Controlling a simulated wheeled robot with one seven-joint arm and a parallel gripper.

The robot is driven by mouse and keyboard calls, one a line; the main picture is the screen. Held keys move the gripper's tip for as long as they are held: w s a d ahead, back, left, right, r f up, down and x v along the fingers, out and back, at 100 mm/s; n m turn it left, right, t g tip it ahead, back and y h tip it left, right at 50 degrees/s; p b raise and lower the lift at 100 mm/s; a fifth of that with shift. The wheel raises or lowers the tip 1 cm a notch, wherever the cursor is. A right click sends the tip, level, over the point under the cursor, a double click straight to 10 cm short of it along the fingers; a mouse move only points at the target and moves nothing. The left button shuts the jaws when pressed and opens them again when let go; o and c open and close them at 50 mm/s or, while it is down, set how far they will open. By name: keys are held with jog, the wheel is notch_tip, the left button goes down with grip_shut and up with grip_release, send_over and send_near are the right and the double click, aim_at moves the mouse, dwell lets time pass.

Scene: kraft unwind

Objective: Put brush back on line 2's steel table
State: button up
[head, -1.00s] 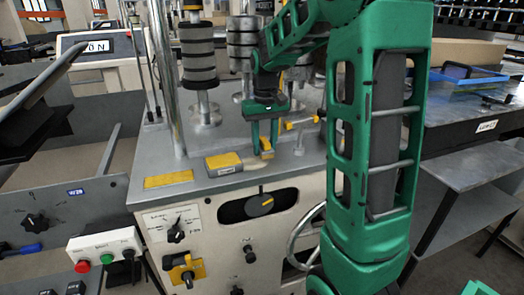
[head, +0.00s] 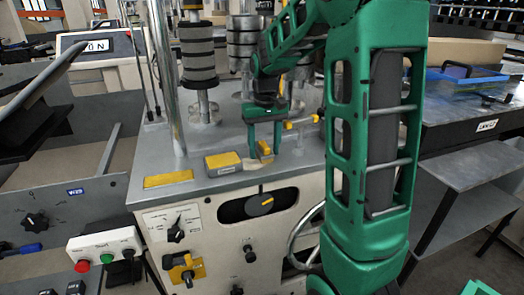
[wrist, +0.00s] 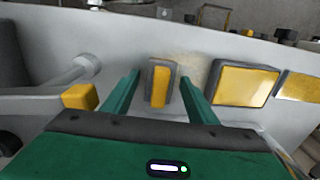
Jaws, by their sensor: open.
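A small yellow-topped block with a dark grey rim (head: 264,149), which looks like the brush, is on the grey machine top near its front edge. My gripper (head: 263,150) is above the machine top, pointing down, with its fingers on either side of this block. In the wrist view the block (wrist: 160,84) lies between the two open green fingers (wrist: 158,92), with a gap on each side. Its underside is hidden. The steel table (head: 465,133) with a line label, hard to read, stands at the right.
A larger yellow and grey block (head: 223,163) sits just left of the gripper, with a flat yellow plate (head: 168,179) beyond it. A yellow-ended lever (head: 300,122) is close on the right. Roller posts (head: 200,75) rise behind. A blue tray (head: 465,80) occupies the table's back.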

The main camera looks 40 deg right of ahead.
aim_at(264, 145)
notch_tip(264, 145, up, 12)
jog(key=shift+f, duration=0.25)
dwell(0.6)
